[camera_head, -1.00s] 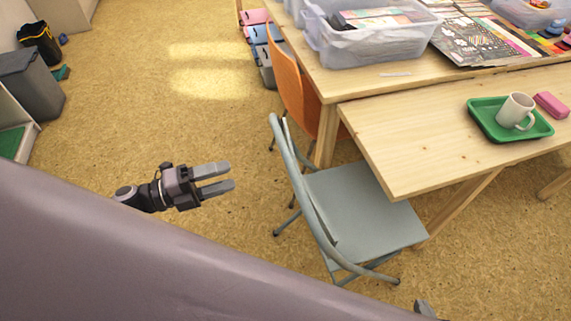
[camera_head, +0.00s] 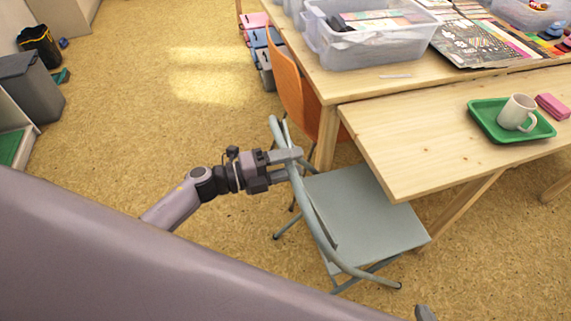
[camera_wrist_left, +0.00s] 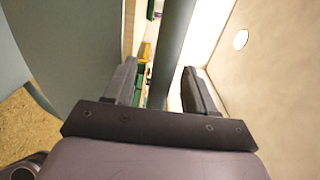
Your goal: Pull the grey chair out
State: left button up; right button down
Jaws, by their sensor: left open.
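The grey chair (camera_head: 372,218) stands with its seat partly under the near table, its curved back frame facing left. My left gripper (camera_head: 297,163) is at the upper part of the back frame. In the left wrist view a grey-green tube of the chair (camera_wrist_left: 173,50) runs between the two open fingers (camera_wrist_left: 163,85), with gaps visible on both sides. Only a small grey tip of my right gripper (camera_head: 425,312) shows at the bottom edge; its jaws cannot be made out.
The near wooden table (camera_head: 410,150) overhangs the chair seat and carries a green tray (camera_head: 485,122) with a white mug (camera_head: 517,110) and a pink block (camera_head: 552,106). An orange chair (camera_head: 293,95) stands just behind. The floor to the left (camera_head: 130,130) is open.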

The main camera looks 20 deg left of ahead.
pick_arm(q)
jog(key=shift+w+d, duration=0.1)
jog(key=shift+d, duration=0.05)
grip_shut()
dwell(1.4)
